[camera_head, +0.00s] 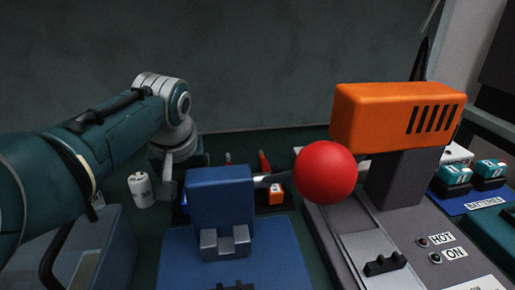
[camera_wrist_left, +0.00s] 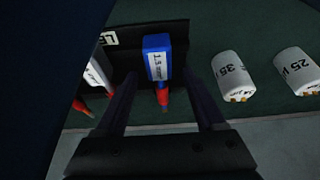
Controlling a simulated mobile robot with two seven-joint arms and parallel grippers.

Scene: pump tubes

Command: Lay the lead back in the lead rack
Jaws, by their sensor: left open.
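My left gripper (camera_wrist_left: 162,82) is open, with its two dark fingers apart in the left wrist view. Between and beyond them, a blue lead piece (camera_wrist_left: 157,52) with a 1.5 label and a red end (camera_wrist_left: 163,97) lies across the dark lead rack (camera_wrist_left: 125,34). No finger clearly touches it. A white piece with a red end (camera_wrist_left: 100,74) lies to its left at the rack. In the head view my left wrist (camera_head: 172,155) reaches down behind the blue block; its fingertips are hidden. The rack is mostly hidden there. My right gripper is not in view.
A blue block on a blue base (camera_head: 220,190) stands in front of the rack. A red ball (camera_head: 325,172) and an orange-topped machine (camera_head: 398,115) stand to the right. White cylinders marked 35 (camera_wrist_left: 232,76) and 25 (camera_wrist_left: 297,70) lie right of the rack.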

